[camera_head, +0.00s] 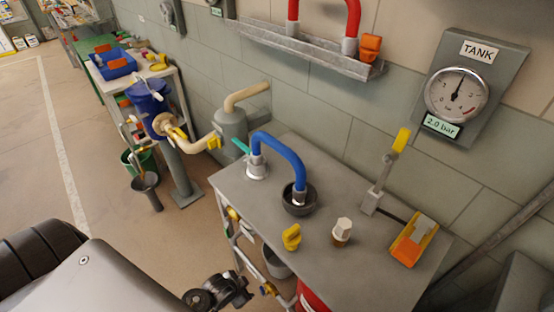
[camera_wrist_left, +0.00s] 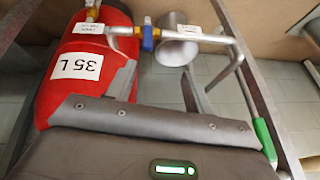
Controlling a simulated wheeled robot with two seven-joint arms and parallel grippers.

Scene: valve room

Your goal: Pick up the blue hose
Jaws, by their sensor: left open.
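The blue hose (camera_head: 283,148) is an arched tube above the grey table (camera_head: 240,190). Its left end sits at a silver fitting with a teal lever (camera_head: 256,166); its right end goes down into a dark round cup (camera_head: 299,200). My left gripper (camera_head: 236,290) is low at the bottom of the head view, in front of and below the tabletop, well apart from the hose. In the left wrist view its two fingers (camera_wrist_left: 160,85) stand apart with nothing held between them. The hose is not in the left wrist view. My right gripper is not in view.
A yellow knob (camera_head: 291,237), a white-capped brown bottle (camera_head: 342,231) and an orange-yellow holder (camera_head: 413,241) stand on the table. The red 35 L tank (camera_wrist_left: 75,75) and a metal pipe (camera_wrist_left: 205,38) are close to my left gripper. A wall shelf (camera_head: 300,48) hangs above.

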